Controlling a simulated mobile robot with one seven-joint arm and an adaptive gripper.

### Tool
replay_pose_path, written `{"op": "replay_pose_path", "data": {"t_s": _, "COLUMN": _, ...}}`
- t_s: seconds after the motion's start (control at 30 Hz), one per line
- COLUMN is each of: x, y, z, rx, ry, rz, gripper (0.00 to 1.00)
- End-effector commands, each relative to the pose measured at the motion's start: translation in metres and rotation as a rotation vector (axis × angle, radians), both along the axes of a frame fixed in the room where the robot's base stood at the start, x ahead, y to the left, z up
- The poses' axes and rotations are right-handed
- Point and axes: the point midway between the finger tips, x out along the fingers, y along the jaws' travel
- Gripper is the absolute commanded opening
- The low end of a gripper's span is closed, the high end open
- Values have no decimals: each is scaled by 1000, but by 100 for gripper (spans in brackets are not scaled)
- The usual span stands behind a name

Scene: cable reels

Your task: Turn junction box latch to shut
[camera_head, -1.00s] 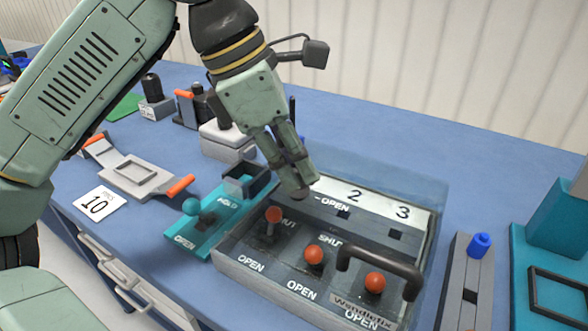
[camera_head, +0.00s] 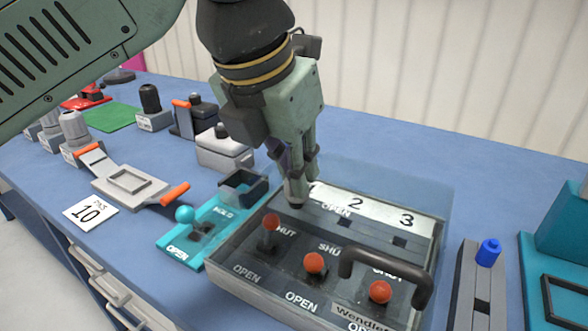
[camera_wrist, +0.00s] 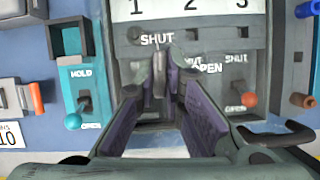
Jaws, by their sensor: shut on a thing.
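The junction box (camera_head: 235,284) is a grey case with a clear cover, a white strip numbered up to 3 and several orange-knobbed levers marked OPEN and SHUT. Its front levers (camera_head: 272,222), (camera_head: 314,263) and (camera_head: 380,292) stand near the OPEN marks. My gripper (camera_head: 297,194) points down at the box's back left, by the number 1 and an OPEN mark. In the wrist view my gripper (camera_wrist: 160,75) is shut on a narrow grey piece, seemingly the latch, just below a large SHUT mark. An OPEN mark lies to its right. The fingers hide most of the latch.
A black handle (camera_head: 385,262) arches over the box's front right. A teal HOLD/OPEN lever unit (camera_head: 178,246) stands close at left. A grey slotted block with a blue knob (camera_head: 488,252) and a teal fixture (camera_head: 556,240) stand at right.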

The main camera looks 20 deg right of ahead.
Motion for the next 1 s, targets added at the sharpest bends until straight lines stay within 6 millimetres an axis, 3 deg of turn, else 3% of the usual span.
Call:
{"op": "replay_pose_path", "data": {"t_s": 0.77, "x": -3, "y": 1, "z": -4, "rx": 12, "ry": 9, "rz": 98, "gripper": 0}}
{"op": "replay_pose_path", "data": {"t_s": 0.8, "x": -3, "y": 1, "z": -4, "rx": 12, "ry": 9, "rz": 98, "gripper": 12}}
{"op": "replay_pose_path", "data": {"t_s": 1.0, "x": -2, "y": 1, "z": -4, "rx": 10, "ry": 6, "rz": 98, "gripper": 25}}
